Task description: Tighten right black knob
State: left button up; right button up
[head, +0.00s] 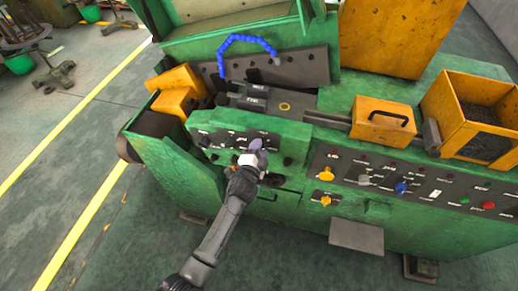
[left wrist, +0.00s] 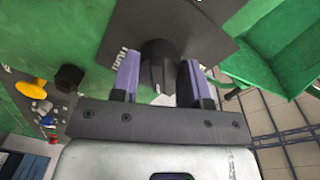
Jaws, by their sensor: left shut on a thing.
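The black knob (left wrist: 158,62) stands on a dark label plate (left wrist: 185,25) and lies between the two purple fingers of my left gripper (left wrist: 158,82) in the left wrist view. The gripper is shut on it. In the head view, my left gripper (head: 256,147) is at the right end of the small dark panel (head: 222,141) on the green machine (head: 310,165), and it hides the held knob there. Another black knob (left wrist: 68,77) is to the left in the wrist view, apart from the fingers. My right gripper is in neither view.
A long control panel (head: 420,183) with a yellow knob (head: 326,174), a blue knob (head: 401,187) and several buttons lies to the right. A blue hose (head: 245,38) arches behind the gripper. A yellow box (head: 383,122) sits on the machine. Open floor (head: 60,200) lies to the left.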

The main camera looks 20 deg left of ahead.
pick_arm(q)
jog(key=m+y+p, duration=0.1)
jog(key=m+p, duration=0.1)
jog(key=m, duration=1)
jog(key=shift+d+r, duration=0.1)
jog(key=shift+r, duration=0.05)
dwell(0.4)
jog(key=o, duration=0.9)
